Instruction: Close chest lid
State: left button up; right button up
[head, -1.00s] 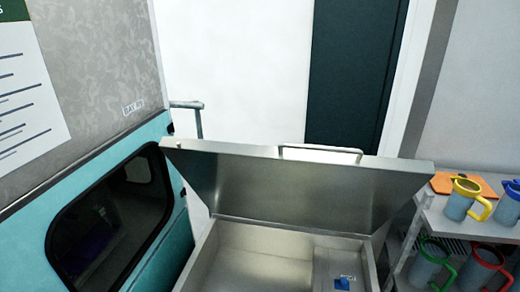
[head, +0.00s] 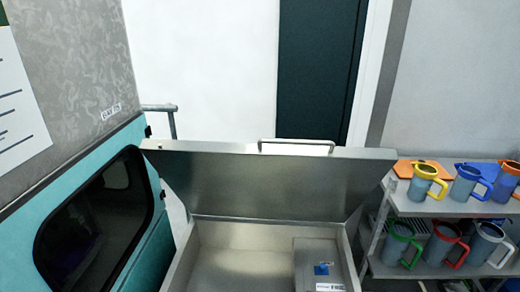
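The metal chest (head: 182,262) stands at the bottom centre of the head view. Its lid (head: 270,182) is raised and tilted back, with a bar handle (head: 296,142) along its top edge. The chest's inside is visible, with a box-like compartment (head: 312,258) at its right bearing a small blue part and a white label. The front of the chest is cut off by the picture's bottom edge. Neither of my grippers is in view.
A teal cabinet (head: 95,160) with a dark window stands close at the left. A metal shelf (head: 408,207) with several jugs, including a yellow-handled one (head: 425,180), stands at the right. A white wall and dark panel (head: 318,70) lie behind.

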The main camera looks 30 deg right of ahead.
aim_at(264, 180)
jog(key=l+z, duration=0.1)
jog(key=z, duration=0.8)
